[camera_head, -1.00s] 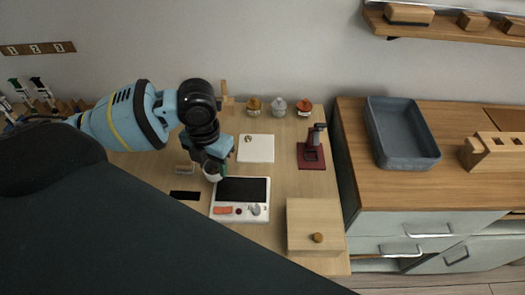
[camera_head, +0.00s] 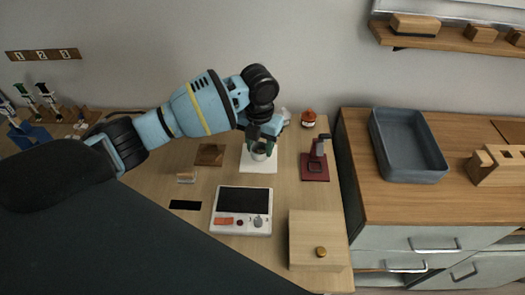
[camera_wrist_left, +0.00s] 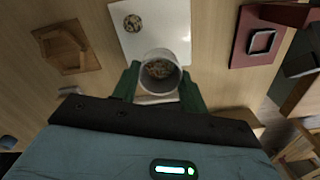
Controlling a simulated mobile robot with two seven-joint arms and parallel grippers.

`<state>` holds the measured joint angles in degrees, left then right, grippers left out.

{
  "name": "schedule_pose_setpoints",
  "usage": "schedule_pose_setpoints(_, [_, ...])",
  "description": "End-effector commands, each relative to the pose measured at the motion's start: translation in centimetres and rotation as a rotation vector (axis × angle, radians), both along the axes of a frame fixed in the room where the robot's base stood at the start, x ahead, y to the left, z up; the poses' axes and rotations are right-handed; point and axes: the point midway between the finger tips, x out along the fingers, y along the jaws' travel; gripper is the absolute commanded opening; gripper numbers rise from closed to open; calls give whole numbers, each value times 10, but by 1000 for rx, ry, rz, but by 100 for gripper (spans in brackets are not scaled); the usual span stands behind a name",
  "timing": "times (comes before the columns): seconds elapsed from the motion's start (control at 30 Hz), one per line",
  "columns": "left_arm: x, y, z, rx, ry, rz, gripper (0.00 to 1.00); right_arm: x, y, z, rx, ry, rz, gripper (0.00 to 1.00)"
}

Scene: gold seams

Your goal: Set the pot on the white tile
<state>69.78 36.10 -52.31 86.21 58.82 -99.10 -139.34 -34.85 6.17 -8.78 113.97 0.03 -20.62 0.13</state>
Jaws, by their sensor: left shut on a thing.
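The pot (camera_head: 259,154) is a small pale cup. My left gripper (camera_head: 262,145) is shut on it, over the white tile (camera_head: 258,167) in the head view. In the left wrist view the pot (camera_wrist_left: 160,72), with brownish speckled contents, sits between the green fingers of the left gripper (camera_wrist_left: 160,88). The pot looks upright and overlaps the near part of the tile (camera_wrist_left: 180,20). I cannot tell whether it touches the tile. A small speckled round piece (camera_wrist_left: 132,23) lies on the tile near its corner. My right gripper is not in view.
A dark red stand (camera_head: 315,172) is right of the tile. A wooden piece (camera_head: 209,155) is to its left. A white device with a black panel (camera_head: 243,201) and a wooden box (camera_head: 315,240) are in front. A jar (camera_head: 308,118) stands behind.

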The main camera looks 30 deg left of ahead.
Motion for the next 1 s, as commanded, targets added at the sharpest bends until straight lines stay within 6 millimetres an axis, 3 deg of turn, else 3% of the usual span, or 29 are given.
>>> schedule_pose_setpoints(0.3, [10,-4,0,-1,-2,0,22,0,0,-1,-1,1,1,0])
schedule_pose_setpoints(0.53, [9,-3,-33,1,0,1,22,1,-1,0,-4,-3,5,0])
schedule_pose_setpoints(0.97, [9,-3,-40,1,-2,0,22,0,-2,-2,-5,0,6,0])
schedule_pose_setpoints(1.0, [9,-3,-39,1,-2,0,47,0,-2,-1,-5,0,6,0])
